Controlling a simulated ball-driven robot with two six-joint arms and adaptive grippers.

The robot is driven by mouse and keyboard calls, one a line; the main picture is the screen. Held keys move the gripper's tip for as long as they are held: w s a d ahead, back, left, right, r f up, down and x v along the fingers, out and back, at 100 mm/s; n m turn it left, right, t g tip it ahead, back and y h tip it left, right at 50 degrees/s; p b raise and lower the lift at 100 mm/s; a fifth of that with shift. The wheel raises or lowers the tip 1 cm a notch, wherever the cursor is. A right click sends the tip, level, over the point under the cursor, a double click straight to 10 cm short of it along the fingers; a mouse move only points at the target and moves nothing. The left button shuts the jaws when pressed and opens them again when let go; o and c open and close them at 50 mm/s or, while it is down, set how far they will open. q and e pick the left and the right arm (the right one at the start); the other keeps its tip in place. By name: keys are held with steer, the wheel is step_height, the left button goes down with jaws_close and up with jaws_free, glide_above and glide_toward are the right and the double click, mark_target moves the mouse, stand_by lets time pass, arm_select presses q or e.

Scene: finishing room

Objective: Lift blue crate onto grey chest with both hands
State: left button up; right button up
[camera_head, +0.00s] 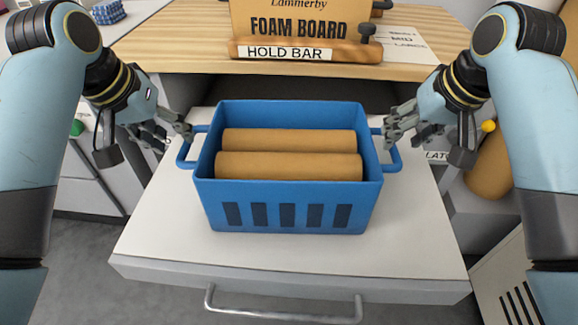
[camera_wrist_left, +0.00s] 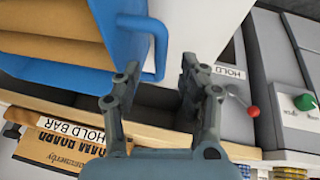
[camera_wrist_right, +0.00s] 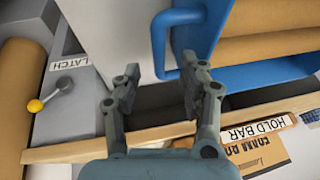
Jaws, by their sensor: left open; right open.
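The blue crate (camera_head: 288,190) stands upright on a pale grey top (camera_head: 150,235), which has a metal bar handle on its front; I cannot tell whether this is the chest. Two brown rolls (camera_head: 288,166) lie in the crate. My left gripper (camera_head: 176,128) is open and empty at the crate's left handle (camera_head: 182,161); in the left wrist view that handle (camera_wrist_left: 160,52) shows between and beyond the fingertips. My right gripper (camera_head: 402,126) is open and empty at the right handle (camera_head: 395,163); in the right wrist view that handle (camera_wrist_right: 157,45) also shows between and beyond the fingertips.
Behind the crate is a wooden bench (camera_head: 190,52) with a foam board pack (camera_head: 298,20) and a hold bar (camera_head: 300,53). A yellow-knobbed latch (camera_wrist_right: 36,104) is at the right, and a red-knobbed lever (camera_wrist_left: 252,111) at the left. The pale top is clear before the crate.

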mark_target(184, 145)
arm_select(q)
steer(key=shift+x, duration=2.7)
arm_select(e)
steer(key=shift+x, duration=2.7)
arm_select(q)
jaws_close()
arm_select(e)
jaws_close()
